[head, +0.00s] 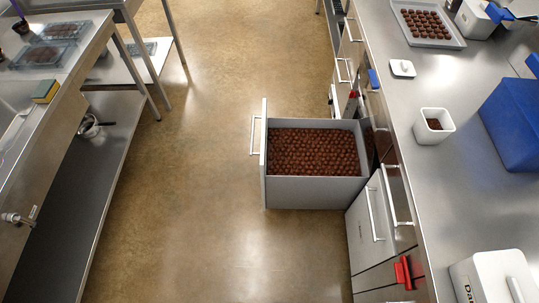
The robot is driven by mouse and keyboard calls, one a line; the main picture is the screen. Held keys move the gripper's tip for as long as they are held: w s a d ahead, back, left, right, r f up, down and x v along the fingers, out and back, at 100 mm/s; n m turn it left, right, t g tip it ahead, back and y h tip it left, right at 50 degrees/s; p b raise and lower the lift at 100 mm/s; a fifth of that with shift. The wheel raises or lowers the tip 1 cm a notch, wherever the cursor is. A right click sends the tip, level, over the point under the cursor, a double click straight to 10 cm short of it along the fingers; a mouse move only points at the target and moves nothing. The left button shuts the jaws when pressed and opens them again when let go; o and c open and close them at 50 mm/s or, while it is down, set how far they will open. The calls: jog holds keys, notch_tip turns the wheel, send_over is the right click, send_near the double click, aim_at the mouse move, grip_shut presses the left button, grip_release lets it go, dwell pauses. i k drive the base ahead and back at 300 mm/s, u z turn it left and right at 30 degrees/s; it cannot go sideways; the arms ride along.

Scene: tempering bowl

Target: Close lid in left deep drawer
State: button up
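A deep grey drawer (312,192) stands pulled out from the cabinet under the right counter. It is filled with many round brown pieces that look like chocolates (312,152). Its front panel (264,170) with a white handle (253,135) faces left, over the floor. I see no lid on or in the drawer. A small white square piece, perhaps a lid (402,68), lies on the right counter, apart from an open white tub (422,131) with brown contents. My gripper is not in view.
The right counter (465,200) holds a tray of chocolates (433,42), a blue box (512,125) and a white lidded box (490,280). A red item (403,272) hangs at the counter front. A steel table (60,100) stands left. The floor (195,190) between is clear.

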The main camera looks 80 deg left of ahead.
aim_at(368, 79)
jog(key=u, duration=0.05)
jog(key=k, duration=1.3)
jog(key=u, duration=1.65)
jog(key=i, duration=1.95)
jog(key=u, duration=0.65)
